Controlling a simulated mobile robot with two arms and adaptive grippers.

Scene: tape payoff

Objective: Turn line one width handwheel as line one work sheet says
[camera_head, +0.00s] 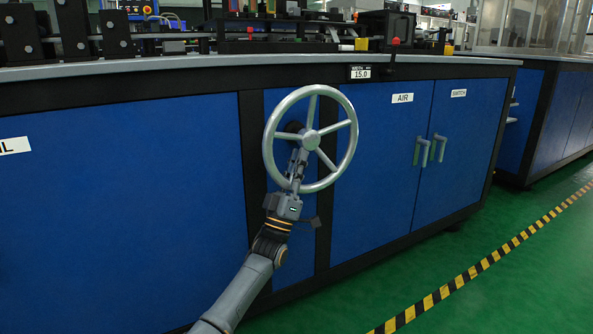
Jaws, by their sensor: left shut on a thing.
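The grey five-spoked handwheel (351,118) stands upright on the front of the blue machine cabinet. A small display above it (360,72) is labelled WIDTH and reads 15.0. My left gripper (299,160) reaches up from below and is shut on the handwheel, at its lower left between hub and rim. Spokes and rim partly hide the fingers, so I cannot tell which part lies between them. My right gripper is not in view. No work sheet can be made out.
Blue doors labelled AIR (402,98) and SWITCH (458,93) with grey handles are right of the wheel. Machine parts line the worktop (150,66). Green floor with a yellow-black stripe (480,265) lies clear at lower right. Another blue cabinet (565,120) stands far right.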

